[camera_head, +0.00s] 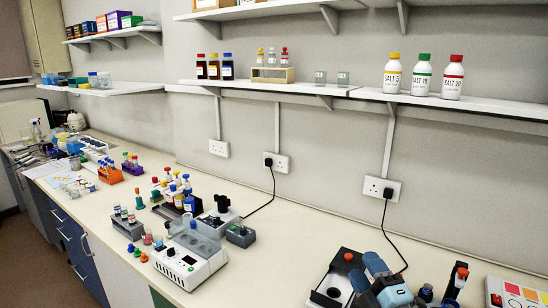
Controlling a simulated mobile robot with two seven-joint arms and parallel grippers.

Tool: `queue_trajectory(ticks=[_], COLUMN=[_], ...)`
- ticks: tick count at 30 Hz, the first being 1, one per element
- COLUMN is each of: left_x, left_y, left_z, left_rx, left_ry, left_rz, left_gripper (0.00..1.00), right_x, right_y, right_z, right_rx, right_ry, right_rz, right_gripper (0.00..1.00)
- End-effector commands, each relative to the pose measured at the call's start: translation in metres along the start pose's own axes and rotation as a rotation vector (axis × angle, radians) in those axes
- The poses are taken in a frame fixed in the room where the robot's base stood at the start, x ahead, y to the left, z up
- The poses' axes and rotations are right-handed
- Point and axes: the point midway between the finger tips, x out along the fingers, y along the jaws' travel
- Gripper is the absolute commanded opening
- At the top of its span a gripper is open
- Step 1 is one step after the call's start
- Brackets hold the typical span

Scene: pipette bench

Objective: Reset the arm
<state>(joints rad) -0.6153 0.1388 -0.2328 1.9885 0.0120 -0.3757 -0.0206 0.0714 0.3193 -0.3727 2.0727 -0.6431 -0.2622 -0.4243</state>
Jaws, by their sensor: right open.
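What looks like my right gripper (384,284), with blue and dark parts, is at the bottom edge right of centre, low over the near side of the bench (285,262). The frame cuts it off, and its fingers are hard to make out. It is open, and I see nothing held in it. My left arm and left gripper do not show.
A black-and-white device (333,288) stands left of the gripper. A black holder (456,282) and a panel with coloured squares (518,296) are to its right. A white instrument (188,262) and bottles crowd the left. Salt bottles (422,76) stand on the wall shelf. Bare bench lies mid-frame.

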Motion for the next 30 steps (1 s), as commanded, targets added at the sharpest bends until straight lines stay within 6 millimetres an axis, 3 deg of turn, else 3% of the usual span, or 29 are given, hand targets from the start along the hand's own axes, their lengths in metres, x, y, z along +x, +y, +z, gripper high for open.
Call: queue_trajectory(ticks=[3, 6, 9, 12, 21, 28, 30], left_x=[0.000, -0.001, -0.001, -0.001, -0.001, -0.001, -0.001], left_y=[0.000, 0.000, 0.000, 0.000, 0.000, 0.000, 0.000], left_z=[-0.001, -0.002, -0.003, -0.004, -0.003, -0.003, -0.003], left_rx=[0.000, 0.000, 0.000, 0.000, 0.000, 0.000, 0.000], left_ry=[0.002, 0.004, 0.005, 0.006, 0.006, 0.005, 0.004], left_rz=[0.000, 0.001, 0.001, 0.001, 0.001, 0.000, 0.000], left_gripper=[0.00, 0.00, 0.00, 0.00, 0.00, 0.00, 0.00], right_x=[-0.060, -0.121, -0.175, -0.218, -0.308, -0.356, -0.355], right_y=[-0.036, -0.067, -0.088, -0.100, -0.112, -0.109, -0.115], right_z=[0.032, 0.047, 0.051, 0.048, 0.027, 0.011, 0.010], right_rx=[0.306, 0.538, 0.707, 0.817, 1.006, 1.083, 1.094], right_ry=[-0.303, -0.556, -0.759, -0.909, -1.213, -1.375, -1.366], right_rz=[-0.179, -0.336, -0.469, -0.569, -0.782, -0.901, -0.899], right_gripper=[0.52, 0.52, 0.52, 0.52, 0.52, 0.52, 0.52])
